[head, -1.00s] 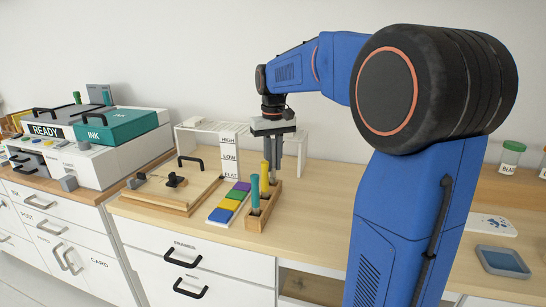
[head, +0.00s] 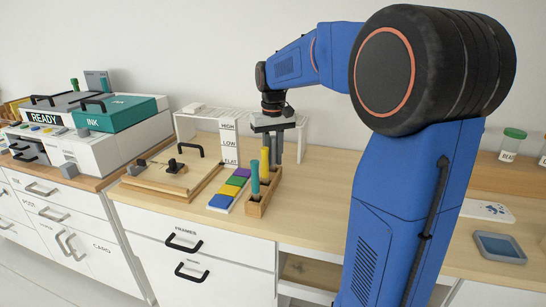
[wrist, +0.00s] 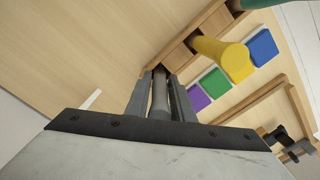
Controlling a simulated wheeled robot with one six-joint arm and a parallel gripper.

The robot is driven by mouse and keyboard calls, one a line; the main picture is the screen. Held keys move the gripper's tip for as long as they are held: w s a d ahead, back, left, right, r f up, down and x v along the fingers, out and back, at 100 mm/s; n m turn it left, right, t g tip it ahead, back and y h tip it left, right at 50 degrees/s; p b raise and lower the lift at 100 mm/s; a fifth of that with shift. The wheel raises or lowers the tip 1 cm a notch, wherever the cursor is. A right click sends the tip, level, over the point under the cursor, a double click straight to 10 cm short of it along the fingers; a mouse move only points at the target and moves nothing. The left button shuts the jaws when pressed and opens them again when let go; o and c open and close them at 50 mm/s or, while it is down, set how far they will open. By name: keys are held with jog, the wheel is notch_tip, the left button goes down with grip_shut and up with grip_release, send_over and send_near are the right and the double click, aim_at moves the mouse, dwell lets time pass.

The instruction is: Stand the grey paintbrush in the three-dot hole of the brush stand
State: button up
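The wooden brush stand (head: 256,209) is on the desk and also shows in the wrist view (wrist: 176,53). A teal brush (head: 255,180) stands at its near end. A yellow brush (head: 265,163) stands behind it and shows large in the wrist view (wrist: 222,57). My gripper (head: 275,158) points down over the stand's far end. In the wrist view its fingers (wrist: 159,82) flank the grey paintbrush (wrist: 160,98) and appear shut on it. The brush's lower end is at the stand's end hole; how deep it sits is hidden. I cannot make out dot marks.
Coloured blocks lie on a strip (head: 229,191) left of the stand, below a HIGH/LOW/FLAT sign. A wooden board with a black handle (head: 172,177) lies farther left. A white riser (head: 205,121) stands behind.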

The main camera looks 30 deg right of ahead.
jog(key=shift+o, duration=1.3)
notch_tip(320, 180, up, 17)
jog(key=shift+r, duration=0.2)
